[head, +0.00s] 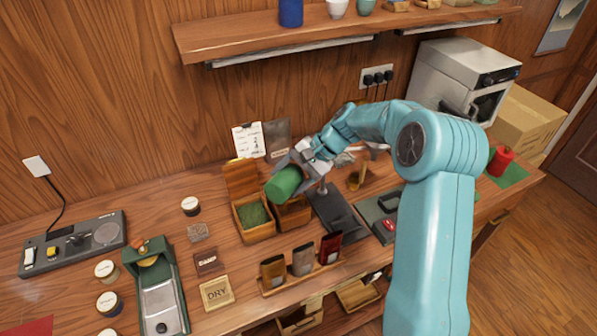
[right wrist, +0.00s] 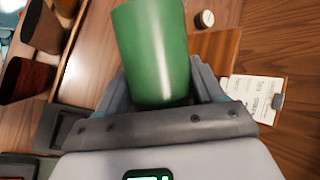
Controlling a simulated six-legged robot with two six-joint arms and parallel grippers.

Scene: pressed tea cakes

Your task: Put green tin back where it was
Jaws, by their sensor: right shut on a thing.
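The green tin (head: 284,183) is a plain green cylinder, held tilted above the wooden boxes near the middle of the table. My right gripper (head: 299,167) is shut on it. In the right wrist view the tin (right wrist: 154,50) sits between the two fingers of my right gripper (right wrist: 163,88). On the right of the table a green mat (head: 515,174) lies under a red tin (head: 502,160). My left gripper is not in view.
An open wooden box (head: 252,232) with green leaf stands below the held tin. A rack (head: 300,280) with several small pouches stands in front. A white oven (head: 462,77) stands at the back right. A shelf (head: 270,37) hangs above.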

